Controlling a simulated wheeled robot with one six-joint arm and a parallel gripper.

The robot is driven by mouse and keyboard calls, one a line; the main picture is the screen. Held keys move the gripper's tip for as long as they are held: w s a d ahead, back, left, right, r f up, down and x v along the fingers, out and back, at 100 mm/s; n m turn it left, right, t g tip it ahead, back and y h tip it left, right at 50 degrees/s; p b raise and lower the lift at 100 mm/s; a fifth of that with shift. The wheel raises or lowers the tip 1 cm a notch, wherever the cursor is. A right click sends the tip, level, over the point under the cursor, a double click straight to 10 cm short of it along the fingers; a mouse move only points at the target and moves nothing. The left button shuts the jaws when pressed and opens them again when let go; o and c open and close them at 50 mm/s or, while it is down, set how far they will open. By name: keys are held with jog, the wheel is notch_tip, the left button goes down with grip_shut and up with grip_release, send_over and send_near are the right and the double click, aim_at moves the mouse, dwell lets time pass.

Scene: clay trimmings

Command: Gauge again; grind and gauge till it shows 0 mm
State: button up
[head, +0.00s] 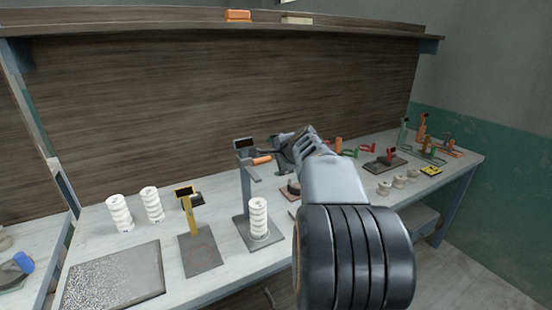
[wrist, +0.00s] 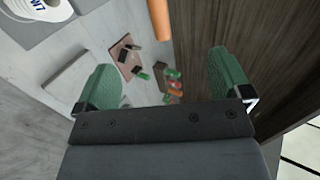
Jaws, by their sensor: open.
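A white ribbed piece (head: 258,218) stands upright on the base of a grey gauge stand (head: 246,195). In the wrist view a white piece marked W7 (wrist: 38,10) shows at the top left, cut off by the edge. The stand has a dark display (head: 243,142), whose reading I cannot make out, and an orange lever (head: 261,160), which also shows in the wrist view (wrist: 158,18). My gripper (wrist: 165,88) is open with nothing between its green-padded fingers. In the head view it is right of the lever, apart from the piece. A speckled grinding plate (head: 115,275) lies at the front left.
Two more white ribbed pieces (head: 119,212) (head: 152,204) stand at the left. Small white pieces (head: 384,187), a dark fixture (head: 385,162) and coloured clamps (head: 420,132) are at the right. A shelf (head: 160,29) runs above.

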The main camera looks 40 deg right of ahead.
aim_at(266, 160)
jog(key=shift+b+x, duration=0.4)
jog(key=shift+x, duration=5)
jog(key=shift+r, duration=0.15)
jog(key=shift+c, duration=0.4)
jog(key=c, duration=1.7)
jog(key=shift+f+b, duration=4)
jog(key=shift+f, duration=0.15)
jog(key=shift+f+b, duration=0.5)
jog(key=shift+b, duration=0.1)
